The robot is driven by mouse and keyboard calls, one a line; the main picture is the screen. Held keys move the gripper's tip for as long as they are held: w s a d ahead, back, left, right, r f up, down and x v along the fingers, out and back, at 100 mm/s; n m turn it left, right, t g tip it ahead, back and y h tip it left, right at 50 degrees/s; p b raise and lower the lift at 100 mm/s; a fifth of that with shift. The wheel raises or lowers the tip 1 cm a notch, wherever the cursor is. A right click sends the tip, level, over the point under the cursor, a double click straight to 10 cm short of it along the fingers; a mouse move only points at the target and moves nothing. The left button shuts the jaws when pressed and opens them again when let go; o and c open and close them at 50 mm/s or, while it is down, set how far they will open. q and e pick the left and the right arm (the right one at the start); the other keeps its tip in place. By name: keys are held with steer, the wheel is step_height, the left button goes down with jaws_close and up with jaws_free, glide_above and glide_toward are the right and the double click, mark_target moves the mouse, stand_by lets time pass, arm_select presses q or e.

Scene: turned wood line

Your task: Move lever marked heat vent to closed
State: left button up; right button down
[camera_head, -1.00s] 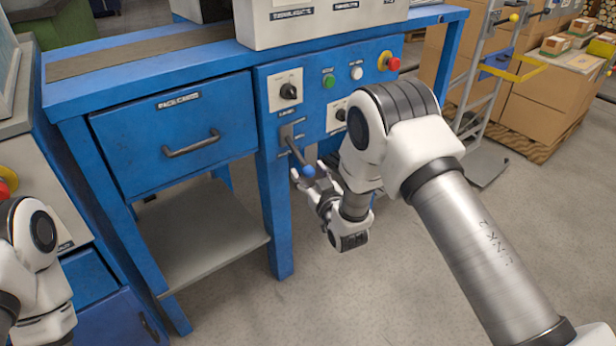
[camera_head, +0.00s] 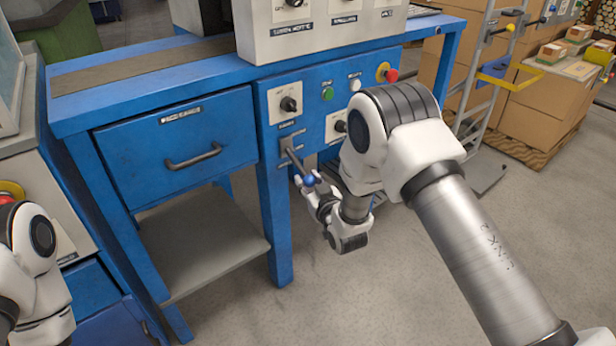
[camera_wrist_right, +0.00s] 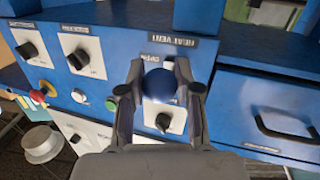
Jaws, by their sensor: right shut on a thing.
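The lever (camera_head: 294,158) comes out of a grey plate on the blue bench front and slants down and toward me. It ends in a blue ball knob (camera_head: 309,180), also seen large in the right wrist view (camera_wrist_right: 160,84). A label reading HEAT VENT (camera_wrist_right: 170,41) shows above the knob in the wrist view. My right gripper (camera_head: 314,184) is shut on the knob, with one finger on each side of it in the wrist view (camera_wrist_right: 159,92). Part of my left arm shows at the left edge, but its gripper is out of view.
A drawer (camera_head: 180,145) with a bar handle is left of the lever. Rotary knobs (camera_head: 289,104), a green button (camera_head: 327,94) and a red stop button (camera_head: 390,75) are on the panel nearby. A lower shelf (camera_head: 200,245) is beneath. Open floor lies in front.

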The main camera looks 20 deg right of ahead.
mark_target(310, 176)
steer(key=r+g+p, duration=0.2)
steer(key=p, duration=0.3)
steer(key=r+n+g+p, duration=0.1)
steer(key=r+g+p, duration=0.1)
steer(key=r+p, duration=0.1)
steer(key=s+r+g+h+p, duration=0.1)
steer(key=r+g+p, duration=0.1)
steer(key=p, duration=0.4)
steer(key=shift+d+r+p, duration=0.15)
steer(key=shift+r+p, duration=0.15)
steer(key=shift+r, duration=0.25)
steer(key=shift+w+r+p, duration=0.35)
steer(key=shift+r+p, duration=0.1)
steer(key=shift+r, duration=0.15)
steer(key=shift+w+a+r+p, duration=0.1)
steer(key=shift+w+r+p, duration=0.15)
steer(key=shift+r, duration=0.25)
steer(key=shift+w+a+r+p, duration=0.15)
steer(key=shift+r+p, duration=0.1)
steer(key=shift+r, duration=0.2)
steer(key=c, duration=0.8)
jaws_free()
steer(key=v, duration=1.2)
